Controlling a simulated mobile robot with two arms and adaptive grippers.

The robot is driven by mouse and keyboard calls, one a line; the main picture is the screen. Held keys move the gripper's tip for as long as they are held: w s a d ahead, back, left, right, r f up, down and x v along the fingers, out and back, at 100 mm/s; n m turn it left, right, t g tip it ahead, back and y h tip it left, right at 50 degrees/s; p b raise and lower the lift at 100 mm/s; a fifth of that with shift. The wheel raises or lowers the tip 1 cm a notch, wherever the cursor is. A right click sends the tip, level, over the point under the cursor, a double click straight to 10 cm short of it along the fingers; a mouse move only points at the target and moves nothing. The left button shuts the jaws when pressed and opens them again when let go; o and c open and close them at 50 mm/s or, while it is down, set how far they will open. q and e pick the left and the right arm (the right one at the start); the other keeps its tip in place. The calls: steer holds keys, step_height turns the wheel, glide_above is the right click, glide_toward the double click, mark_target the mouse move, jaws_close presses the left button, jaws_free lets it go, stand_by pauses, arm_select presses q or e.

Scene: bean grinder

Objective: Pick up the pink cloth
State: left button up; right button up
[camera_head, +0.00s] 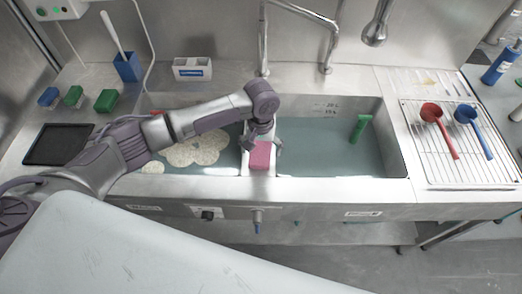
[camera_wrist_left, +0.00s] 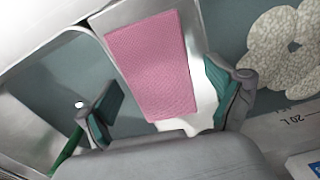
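The pink cloth (camera_head: 262,156) lies flat on the metal divider between the two sink basins. In the left wrist view the cloth (camera_wrist_left: 152,65) is a pink textured rectangle in front of my gripper. My left gripper (camera_head: 262,145) is over the divider at the cloth. In the left wrist view its two teal-padded fingers (camera_wrist_left: 164,100) are spread wide, one on each side of the cloth, with nothing visible between the pads except the cloth beyond. I cannot tell whether the fingers touch the divider. My right gripper is not in view.
The left basin holds pale foam (camera_head: 198,150); the right basin holds a green object (camera_head: 360,128). A faucet (camera_head: 328,62) rises behind the divider. A red scoop (camera_head: 432,113) and a blue scoop (camera_head: 466,114) lie on a rack at right. A black tray (camera_head: 58,145) lies at left.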

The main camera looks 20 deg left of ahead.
mark_target(265, 152)
arm_select(q)
steer(key=c, duration=1)
steer(key=shift+c, duration=0.2)
steer(key=shift+r, duration=0.5)
steer(key=r, duration=0.1)
steer(key=d+r, duration=0.1)
steer(key=r+b, duration=0.1)
steer(key=shift+s+d+r, duration=0.2)
steer(key=shift+s+r, duration=0.05)
steer(key=shift+r, duration=0.1)
steer(key=s+d+r+b, duration=0.1)
steer(key=s+d+r, duration=0.3)
steer(key=d, duration=0.5)
steer(key=shift+s+r+b, duration=0.25)
steer(key=shift+r+b, duration=0.05)
steer(key=shift+r, duration=0.9)
steer(key=shift+d, duration=0.1)
